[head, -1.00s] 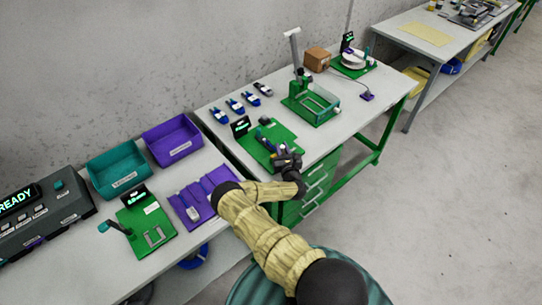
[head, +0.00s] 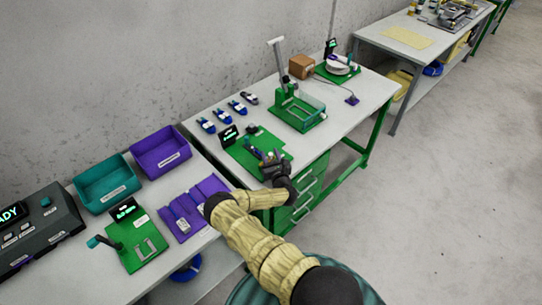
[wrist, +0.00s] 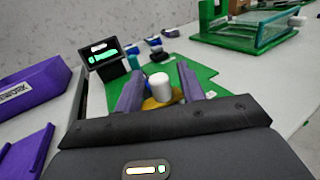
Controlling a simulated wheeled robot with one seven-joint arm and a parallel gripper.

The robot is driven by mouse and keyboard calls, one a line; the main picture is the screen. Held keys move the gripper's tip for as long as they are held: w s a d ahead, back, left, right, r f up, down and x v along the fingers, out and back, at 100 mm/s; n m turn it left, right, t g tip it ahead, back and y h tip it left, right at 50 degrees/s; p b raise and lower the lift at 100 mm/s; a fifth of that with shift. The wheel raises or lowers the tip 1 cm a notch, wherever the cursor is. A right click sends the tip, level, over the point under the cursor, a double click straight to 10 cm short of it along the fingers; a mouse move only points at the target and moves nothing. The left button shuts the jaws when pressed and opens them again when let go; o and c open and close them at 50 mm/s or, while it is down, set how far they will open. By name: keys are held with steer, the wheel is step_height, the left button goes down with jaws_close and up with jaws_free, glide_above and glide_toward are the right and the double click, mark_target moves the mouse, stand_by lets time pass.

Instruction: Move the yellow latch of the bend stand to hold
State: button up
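The bend stand (head: 240,150) is a green plate with a small black display (head: 229,134) at its back left corner. In the wrist view the display (wrist: 103,55) is lit and the green plate (wrist: 205,75) lies behind the fingers. The yellow latch (wrist: 152,104) is low between the fingers, with a white round knob (wrist: 160,87) standing above it. My gripper (wrist: 160,92) is open, with one purple finger on each side of the knob and a gap showing. In the head view my gripper (head: 270,157) is over the stand's near right side and hides the latch.
Several blue clips (head: 221,113) lie behind the stand. A green fixture with a clear box (head: 300,112) stands to the right. Purple (head: 160,148) and teal (head: 106,182) bins and a purple tray (head: 195,208) are on the left bench.

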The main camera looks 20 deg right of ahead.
steer(key=shift+s+a+b, duration=0.15)
steer(key=shift+s, duration=1.1)
steer(key=shift+s+a+b, duration=0.2)
steer(key=shift+s, duration=1)
steer(key=shift+s+a+b, duration=0.15)
steer(key=shift+s, duration=1.1)
